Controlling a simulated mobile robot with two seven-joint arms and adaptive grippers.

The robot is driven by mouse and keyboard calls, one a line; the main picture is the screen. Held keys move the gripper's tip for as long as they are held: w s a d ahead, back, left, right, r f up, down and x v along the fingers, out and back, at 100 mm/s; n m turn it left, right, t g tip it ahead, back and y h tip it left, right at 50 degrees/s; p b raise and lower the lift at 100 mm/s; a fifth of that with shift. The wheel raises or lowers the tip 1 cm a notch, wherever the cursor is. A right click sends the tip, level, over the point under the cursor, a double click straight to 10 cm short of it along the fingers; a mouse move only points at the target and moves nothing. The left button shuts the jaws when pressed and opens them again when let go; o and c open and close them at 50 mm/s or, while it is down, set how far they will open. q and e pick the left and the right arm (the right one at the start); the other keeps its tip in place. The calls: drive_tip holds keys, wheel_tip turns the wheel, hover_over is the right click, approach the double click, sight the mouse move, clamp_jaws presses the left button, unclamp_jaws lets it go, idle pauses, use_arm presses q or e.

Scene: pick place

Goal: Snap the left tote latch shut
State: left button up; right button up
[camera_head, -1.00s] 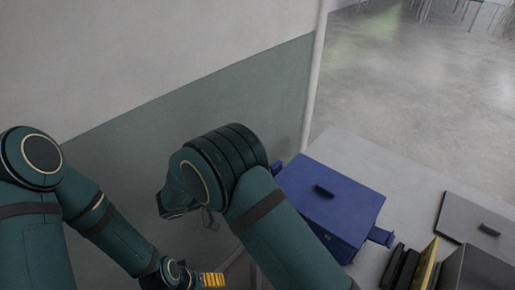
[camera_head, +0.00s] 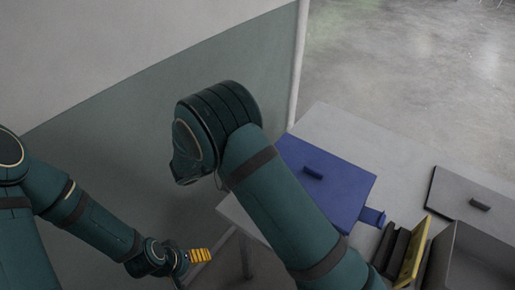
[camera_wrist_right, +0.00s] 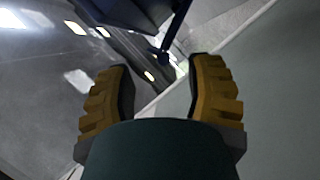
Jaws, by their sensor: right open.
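The blue tote (camera_head: 335,190) with its flat blue lid stands on the grey table, partly behind my right arm. A blue latch flap (camera_head: 372,217) sticks out on its right side. The tote's left side is hidden by my arm in the head view. In the right wrist view the dark blue tote (camera_wrist_right: 128,14) is at the top, with a thin dark part (camera_wrist_right: 177,32) hanging from it; I cannot tell if it is the left latch. My right gripper (camera_wrist_right: 162,62) is open and empty just below it. My left gripper (camera_head: 200,256) hangs low at left, fingers unclear.
The grey table (camera_head: 345,130) has black and yellow upright items (camera_head: 411,255), a grey open box (camera_head: 470,262) and a dark grey panel with a handle (camera_head: 475,200) to the right of the tote. A wall (camera_head: 150,120) stands behind on the left.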

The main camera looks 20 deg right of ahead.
drive_tip(key=shift+x, duration=2)
drive_tip(key=shift+o, duration=0.2)
clamp_jaws()
